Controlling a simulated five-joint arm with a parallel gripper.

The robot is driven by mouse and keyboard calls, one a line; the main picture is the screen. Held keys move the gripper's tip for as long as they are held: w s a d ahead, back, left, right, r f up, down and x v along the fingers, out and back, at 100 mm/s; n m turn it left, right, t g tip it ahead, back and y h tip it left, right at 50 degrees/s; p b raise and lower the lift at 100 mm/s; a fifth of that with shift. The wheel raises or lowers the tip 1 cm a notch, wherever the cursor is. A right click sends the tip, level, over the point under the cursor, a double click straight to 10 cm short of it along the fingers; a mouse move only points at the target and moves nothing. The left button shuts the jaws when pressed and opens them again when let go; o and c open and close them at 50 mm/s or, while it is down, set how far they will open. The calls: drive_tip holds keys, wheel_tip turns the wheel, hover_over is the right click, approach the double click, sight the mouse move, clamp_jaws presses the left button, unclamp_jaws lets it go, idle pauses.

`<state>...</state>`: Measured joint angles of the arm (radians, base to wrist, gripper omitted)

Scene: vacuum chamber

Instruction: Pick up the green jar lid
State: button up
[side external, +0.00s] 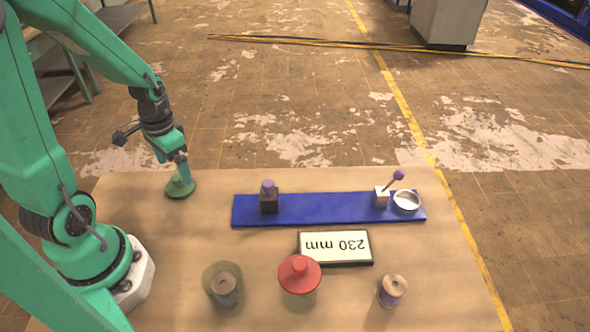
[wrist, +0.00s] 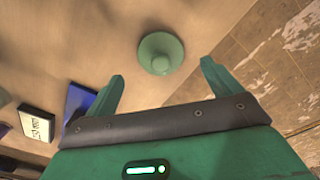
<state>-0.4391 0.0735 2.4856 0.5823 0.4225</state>
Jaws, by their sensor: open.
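The green jar lid (side external: 180,187) lies on the table near its back left corner, a flat disc with a raised knob. In the wrist view the green jar lid (wrist: 160,53) lies on the table ahead of the fingertips, between their lines. My gripper (side external: 182,163) is just above the lid in the side view, pointing down, and hides part of it. In the wrist view my gripper (wrist: 163,70) has its two green fingers spread apart with nothing between them. Whether a finger touches the lid cannot be told.
A blue board (side external: 325,210) holds a dark block (side external: 269,203), a white block (side external: 381,197) with a purple-tipped lever, and a metal ring (side external: 407,201). A "230 mm" sign (side external: 335,247), a red-lidded jar (side external: 300,273), a jar (side external: 223,285) and a spool (side external: 392,290) stand nearer the front.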

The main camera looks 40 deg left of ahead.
sight(177, 177)
drive_tip(key=shift+f, duration=2.6)
drive_tip(key=c, duration=1)
